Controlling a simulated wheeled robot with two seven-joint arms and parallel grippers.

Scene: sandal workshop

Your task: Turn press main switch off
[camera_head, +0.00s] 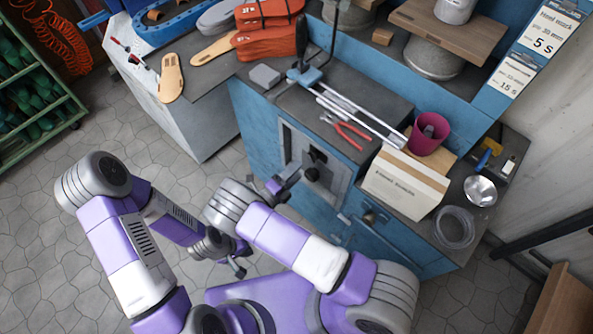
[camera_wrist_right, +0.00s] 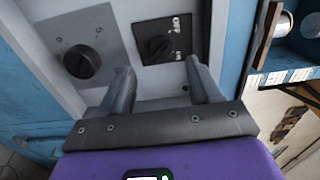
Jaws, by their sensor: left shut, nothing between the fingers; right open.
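Two black rotary knobs sit on a pale panel (camera_head: 291,142) on the blue press cabinet's front. In the right wrist view one knob (camera_wrist_right: 82,62) is on a plain grey plate, the other (camera_wrist_right: 158,47) on a dark plate with white markings. My right gripper (camera_head: 284,184) is open and empty in front of the panel. In its wrist view the fingertips (camera_wrist_right: 157,67) spread below the marked knob, apart from it. My left gripper (camera_head: 238,265) is shut and empty, low over the floor.
On the worktop are red-handled pliers (camera_head: 346,130), a cardboard box (camera_head: 405,184), a magenta cup (camera_head: 428,133), a metal bowl (camera_head: 480,190) and a clear round dish (camera_head: 454,227). Tan soles (camera_head: 171,78) lie on the left bench. Floor left of the cabinet is free.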

